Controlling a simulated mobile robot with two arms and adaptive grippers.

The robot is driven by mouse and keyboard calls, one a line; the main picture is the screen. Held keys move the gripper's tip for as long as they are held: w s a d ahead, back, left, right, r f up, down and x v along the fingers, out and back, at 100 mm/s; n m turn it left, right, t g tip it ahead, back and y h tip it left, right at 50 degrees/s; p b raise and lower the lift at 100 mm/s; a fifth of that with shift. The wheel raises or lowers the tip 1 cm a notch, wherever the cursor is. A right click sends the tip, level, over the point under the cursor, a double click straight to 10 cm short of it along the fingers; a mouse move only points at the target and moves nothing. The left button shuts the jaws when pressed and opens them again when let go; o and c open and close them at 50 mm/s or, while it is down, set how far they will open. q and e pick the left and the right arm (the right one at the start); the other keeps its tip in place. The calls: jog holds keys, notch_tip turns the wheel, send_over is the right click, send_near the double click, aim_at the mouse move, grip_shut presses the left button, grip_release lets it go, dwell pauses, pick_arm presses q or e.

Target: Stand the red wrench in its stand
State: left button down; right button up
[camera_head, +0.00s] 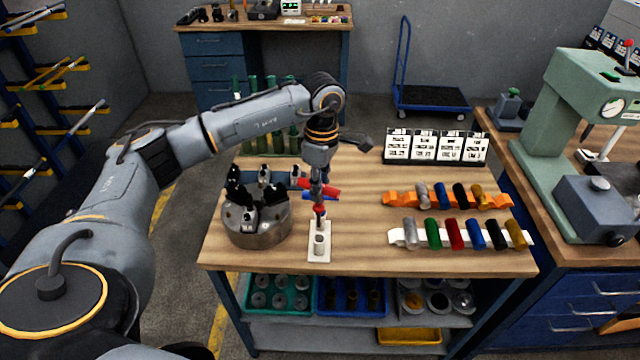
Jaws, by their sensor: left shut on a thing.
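My left gripper (317,194) reaches down over the front middle of the bench, shut on the red wrench. A small red part of the wrench (320,210) shows just below the fingers; the rest is mostly hidden by the gripper. A pale plate with a round grey socket, which looks like the stand (319,254), lies at the bench front just below the gripper in the picture. I cannot tell whether the wrench touches it. Red and blue bars (325,188) show beside the fingers; whether they belong to the wrench is unclear. My right gripper is not in view.
A round metal chuck (258,232) stands close left of the stand. To the right are an orange rack (400,199) and a white rack (397,238) with coloured cylinders. Labelled boxes (436,147) stand behind. Bare wood lies between stand and racks.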

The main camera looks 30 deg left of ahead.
aim_at(320, 207)
pick_arm(q)
jog(key=shift+s+d+f+b, duration=0.1)
jog(key=shift+f+b, duration=0.2)
jog(key=shift+f, duration=0.35)
jog(key=shift+f+b, duration=0.35)
jog(key=shift+f, duration=0.3)
jog(key=shift+f+b, duration=0.8)
jog(key=shift+f, duration=0.9)
jog(key=shift+f+b, duration=1.5)
jog(key=shift+f, duration=0.3)
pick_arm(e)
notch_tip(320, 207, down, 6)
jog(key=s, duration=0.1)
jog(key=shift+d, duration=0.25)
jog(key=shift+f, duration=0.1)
pick_arm(q)
jog(key=c, duration=1.3)
grip_release()
jog(key=shift+o, duration=0.8)
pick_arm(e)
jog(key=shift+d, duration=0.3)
